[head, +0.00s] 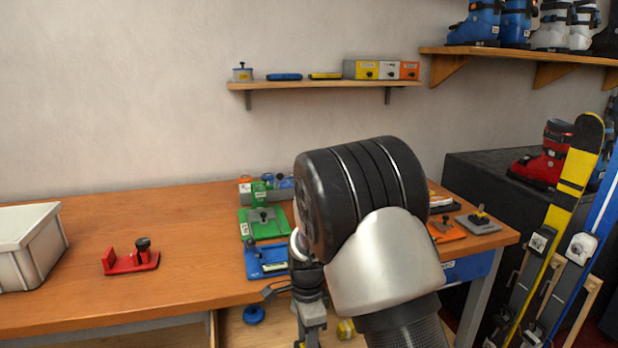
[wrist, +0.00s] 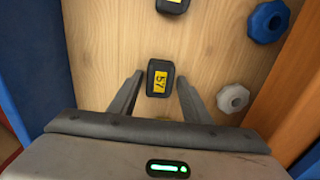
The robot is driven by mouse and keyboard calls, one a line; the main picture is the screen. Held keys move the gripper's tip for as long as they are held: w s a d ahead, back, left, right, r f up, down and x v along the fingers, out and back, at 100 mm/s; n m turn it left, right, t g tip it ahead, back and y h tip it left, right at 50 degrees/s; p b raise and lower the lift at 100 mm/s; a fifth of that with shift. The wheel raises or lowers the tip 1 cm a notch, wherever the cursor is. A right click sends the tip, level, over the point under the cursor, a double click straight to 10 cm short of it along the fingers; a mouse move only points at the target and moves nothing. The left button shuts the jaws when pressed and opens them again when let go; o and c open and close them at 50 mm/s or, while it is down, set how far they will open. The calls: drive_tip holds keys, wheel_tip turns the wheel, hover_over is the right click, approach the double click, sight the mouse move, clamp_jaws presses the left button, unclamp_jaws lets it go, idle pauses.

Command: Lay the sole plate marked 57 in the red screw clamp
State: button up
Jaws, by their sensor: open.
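The sole plate marked 57 (wrist: 157,78) is a small black block with a yellow label, lying on a pale wooden surface in the wrist view. My gripper (wrist: 159,76) is open, one finger on each side of the plate, with gaps showing between fingers and plate. I cannot tell how high the fingertips are above the wood. The red screw clamp (head: 132,261), with a dark knob, stands on the left of the bench in the head view. My arm reaches down past the bench's front edge there, and the plate cannot be made out.
In the wrist view, a second dark plate (wrist: 173,4) lies beyond, with a blue knob (wrist: 268,22) and a grey knob (wrist: 232,98) at right. A green clamp (head: 255,222) and blue clamp (head: 262,262) sit mid-bench (head: 190,225). A pale bin (head: 35,235) stands left.

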drive_tip(key=shift+c, duration=0.5)
drive_tip(key=c, duration=0.6)
drive_tip(key=shift+r, duration=0.1)
drive_tip(key=shift+r+p, duration=2.15)
drive_tip(key=shift+r, duration=0.25)
